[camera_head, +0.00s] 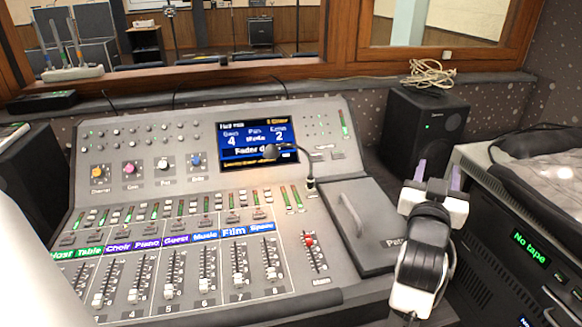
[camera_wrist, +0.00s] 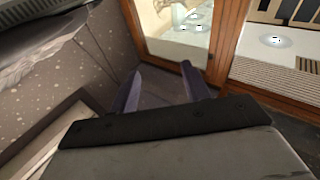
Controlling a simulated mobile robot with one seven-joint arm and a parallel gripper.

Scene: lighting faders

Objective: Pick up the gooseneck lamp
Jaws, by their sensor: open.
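The gooseneck lamp (camera_head: 309,172) stands on the mixing console at the right end of its screen. Its thin dark neck curves up and left, and its small head (camera_head: 271,151) hangs in front of the screen. My gripper (camera_head: 437,176) is at the right, beyond the console's right side, above the gap between console and rack. Its two purple-grey fingers are apart, with nothing between them. The wrist view shows the open fingers (camera_wrist: 158,90) pointing toward the wall and window frame. The lamp does not show in the wrist view.
The console (camera_head: 180,187) carries several faders and coloured knobs. A grey hatch with a handle (camera_head: 350,215) lies between lamp and gripper. A black speaker (camera_head: 424,128) stands behind my gripper, with a coiled cable (camera_head: 430,73) above it. A rack showing "No tape" (camera_head: 530,245) is at the right.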

